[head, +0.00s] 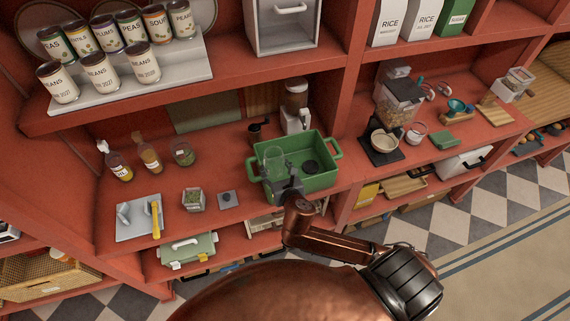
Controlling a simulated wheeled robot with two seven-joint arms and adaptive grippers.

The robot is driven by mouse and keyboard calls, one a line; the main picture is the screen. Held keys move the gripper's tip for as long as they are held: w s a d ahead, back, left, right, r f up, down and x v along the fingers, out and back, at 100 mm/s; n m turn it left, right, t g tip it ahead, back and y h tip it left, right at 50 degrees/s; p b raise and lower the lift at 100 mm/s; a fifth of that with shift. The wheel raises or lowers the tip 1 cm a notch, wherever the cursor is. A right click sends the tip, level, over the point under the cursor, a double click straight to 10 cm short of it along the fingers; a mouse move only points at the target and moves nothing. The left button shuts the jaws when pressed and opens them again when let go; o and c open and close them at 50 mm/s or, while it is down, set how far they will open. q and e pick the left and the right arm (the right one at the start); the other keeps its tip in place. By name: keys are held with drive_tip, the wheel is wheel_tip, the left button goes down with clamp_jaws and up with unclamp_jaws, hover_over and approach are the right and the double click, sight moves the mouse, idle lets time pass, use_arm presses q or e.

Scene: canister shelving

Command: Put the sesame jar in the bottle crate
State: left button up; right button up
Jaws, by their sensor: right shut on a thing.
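The green bottle crate (322,180) stands on the counter, open at the top, with a handle at each end. My right gripper (280,180) is at the crate's left front part and is shut on a clear glass jar (272,157). The jar is upright, over or inside the left part of the crate; I cannot tell whether it touches the floor. No label shows on it, so I cannot confirm that it is the sesame jar. The gripper hides its lower part. My left gripper is not in view.
A dark round disc (310,167) lies in the crate. A coffee grinder (296,105) stands behind it. Left of the crate are a square glass jar (194,200), a small grey block (227,200) and a round jar (183,154). A shelf of cans (145,62) hangs above.

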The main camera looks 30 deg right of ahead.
drive_tip(key=w+d, duration=0.1)
drive_tip(key=w+d+f, duration=0.1)
drive_tip(key=d, duration=0.1)
drive_tip(key=shift+d+f, duration=0.15)
drive_tip(key=shift+d, duration=0.05)
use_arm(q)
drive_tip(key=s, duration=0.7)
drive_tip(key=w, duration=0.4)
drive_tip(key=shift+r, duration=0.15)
use_arm(e)
drive_tip(key=w+d+f, duration=0.2)
drive_tip(key=f, duration=0.3)
drive_tip(key=w+d+f, duration=0.2)
drive_tip(key=w+f, duration=0.1)
drive_tip(key=f, duration=0.3)
drive_tip(key=shift+d+f, duration=0.15)
drive_tip(key=o, duration=1)
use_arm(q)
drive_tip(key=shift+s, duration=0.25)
use_arm(e)
drive_tip(key=o, duration=0.3)
